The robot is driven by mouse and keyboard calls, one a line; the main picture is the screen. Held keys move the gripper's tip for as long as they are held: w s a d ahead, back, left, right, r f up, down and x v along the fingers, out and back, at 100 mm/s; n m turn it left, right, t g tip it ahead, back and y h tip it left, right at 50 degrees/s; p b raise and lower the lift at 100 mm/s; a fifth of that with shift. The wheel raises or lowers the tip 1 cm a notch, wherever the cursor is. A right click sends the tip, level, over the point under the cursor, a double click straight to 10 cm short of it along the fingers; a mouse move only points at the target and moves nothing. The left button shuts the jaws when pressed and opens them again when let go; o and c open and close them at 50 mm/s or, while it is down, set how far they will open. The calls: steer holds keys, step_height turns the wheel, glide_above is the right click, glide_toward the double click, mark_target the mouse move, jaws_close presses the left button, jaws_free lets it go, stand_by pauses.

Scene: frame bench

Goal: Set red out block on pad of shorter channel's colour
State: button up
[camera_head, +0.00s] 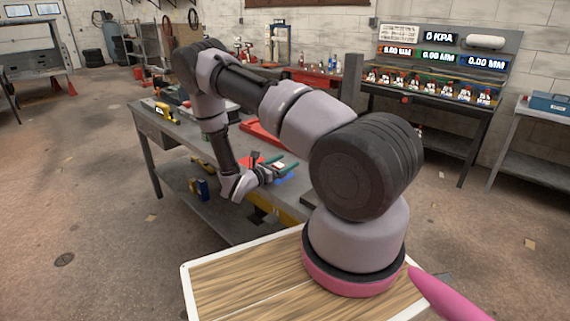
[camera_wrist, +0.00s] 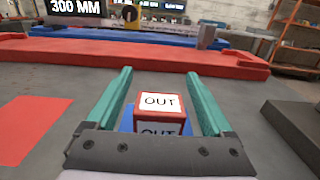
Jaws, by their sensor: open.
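The red out block (camera_wrist: 160,103), with a white OUT label, stands between the teal fingers of my gripper (camera_wrist: 157,72) in the wrist view. The fingers are open, with a gap on each side of the block. In the head view, a blue patch (camera_head: 287,178) shows below my gripper (camera_head: 279,165). A red pad (camera_wrist: 30,125) lies to the left. A long red channel (camera_wrist: 130,60) crosses ahead, with a blue channel (camera_wrist: 150,37) behind it.
A dark block (camera_wrist: 295,125) is at the right in the wrist view. A grey cylinder (camera_wrist: 207,37) stands by the channels. A display reading 300 MM (camera_wrist: 76,6) is beyond. Grey bench top (camera_wrist: 85,85) is bare between the red pad and my left finger.

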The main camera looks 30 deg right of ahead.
steer(key=v, duration=1.2)
steer(key=s+d+r+m+g+y, duration=0.1)
steer(key=s+r+m+g+y, duration=0.3)
steer(key=r+m, duration=0.45)
steer(key=s+d+r+m+g+y, duration=0.1)
steer(key=s+r+m+g+y, duration=0.3)
steer(key=r, duration=0.8)
steer(key=s+a+r+m+t+y, duration=0.2)
steer(key=s+r+m+t+y, duration=0.1)
steer(key=r, duration=0.4)
steer(key=s+a+r+m+t+y, duration=0.2)
steer(key=s+r+m+t+y, duration=0.1)
steer(key=s+r+m, duration=0.3)
steer(key=s+a+r+m+t+y, duration=0.2)
steer(key=s+r+m+t+y, duration=0.1)
steer(key=r, duration=0.6)
steer(key=s+m+y, duration=0.1)
steer(key=s+y, duration=0.1)
steer(key=s, duration=0.1)
steer(key=shift+a+r+m, duration=0.3)
steer(key=shift+r+m, duration=0.05)
steer(key=shift+r, duration=0.05)
